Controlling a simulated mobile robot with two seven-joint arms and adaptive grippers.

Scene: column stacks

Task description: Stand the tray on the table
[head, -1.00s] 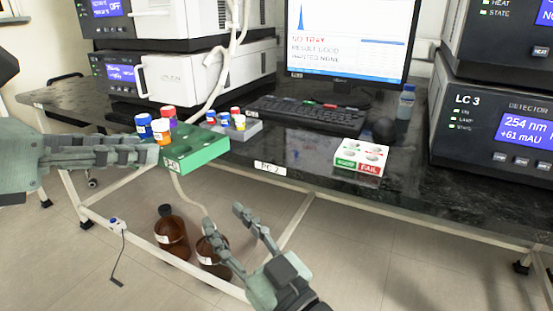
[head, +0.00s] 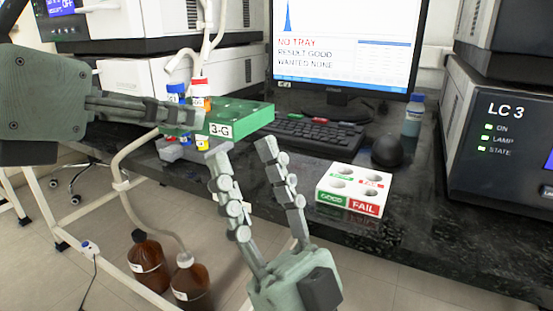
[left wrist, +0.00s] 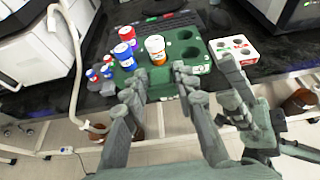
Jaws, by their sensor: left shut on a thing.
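The green tray (head: 245,112), labelled 3-G, is in my left gripper (head: 190,117) and looks roughly level above the table (head: 425,225). In the left wrist view the fingers (left wrist: 160,85) are shut on the near edge of the tray (left wrist: 203,66). That view shows a blue-capped vial (left wrist: 123,56), a red-capped vial (left wrist: 127,33) and a white-capped orange vial (left wrist: 156,50) standing in it, with empty holes on the right. My right gripper (head: 243,146) is open and empty, in front of the table edge. The tray's underside is hidden.
A white GOOD/FAIL block (head: 352,189) stands on the table right of the tray. A keyboard (head: 305,135), mouse (head: 387,151), monitor and bottle (head: 413,115) stand behind. A grey rack (left wrist: 88,90) with small vials is left of the tray. Brown bottles (head: 148,262) stand below.

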